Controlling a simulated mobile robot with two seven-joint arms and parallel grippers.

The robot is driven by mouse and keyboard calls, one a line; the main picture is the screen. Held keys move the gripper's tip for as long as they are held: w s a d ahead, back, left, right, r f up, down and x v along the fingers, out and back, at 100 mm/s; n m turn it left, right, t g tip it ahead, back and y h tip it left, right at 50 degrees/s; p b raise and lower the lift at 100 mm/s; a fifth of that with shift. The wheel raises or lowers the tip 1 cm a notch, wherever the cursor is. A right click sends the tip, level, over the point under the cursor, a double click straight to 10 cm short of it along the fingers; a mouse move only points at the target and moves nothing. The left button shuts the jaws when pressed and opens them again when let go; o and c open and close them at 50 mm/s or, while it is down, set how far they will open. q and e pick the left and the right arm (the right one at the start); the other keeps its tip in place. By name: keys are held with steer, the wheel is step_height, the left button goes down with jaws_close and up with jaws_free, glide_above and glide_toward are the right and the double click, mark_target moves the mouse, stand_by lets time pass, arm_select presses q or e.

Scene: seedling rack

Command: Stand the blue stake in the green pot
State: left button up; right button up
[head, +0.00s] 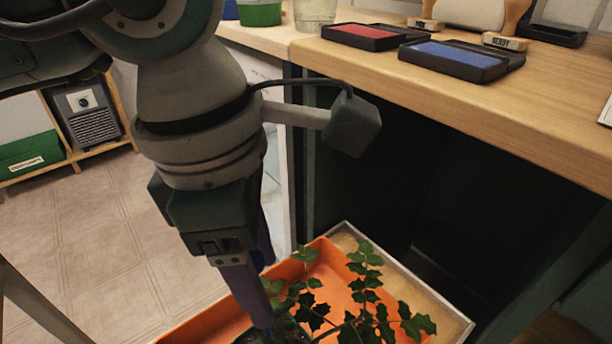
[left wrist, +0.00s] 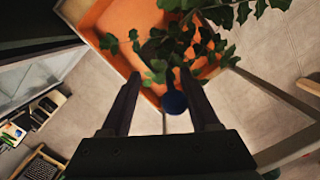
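My left gripper (head: 262,290) points down over the orange tray, beside leafy plants (head: 365,300). In the left wrist view its two dark fingers (left wrist: 160,76) stand apart with a gap between them. A round blue thing (left wrist: 175,102), perhaps the blue stake seen end-on, shows between the fingers, closer to the right one. I cannot tell whether it touches that finger. The stake's length is not clear in either view. A green container (head: 260,13) stands on the bench at the top edge; I cannot tell whether it is the green pot. My right gripper is not in view.
The orange tray (head: 195,322) stands low beside the bench (head: 440,105). A red pad (head: 362,35) and a blue pad (head: 455,57) in dark cases lie on the bench. Open tiled floor (head: 85,225) is at the left, with a low shelf behind.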

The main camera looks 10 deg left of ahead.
arm_select(q)
steer(key=shift+r, duration=0.1)
step_height(320, 180, up, 10)
steer(key=a+p, duration=0.1)
steer(key=p, duration=0.1)
steer(key=shift+s, duration=0.15)
steer(key=shift+f, duration=0.2)
stand_by(0.6)
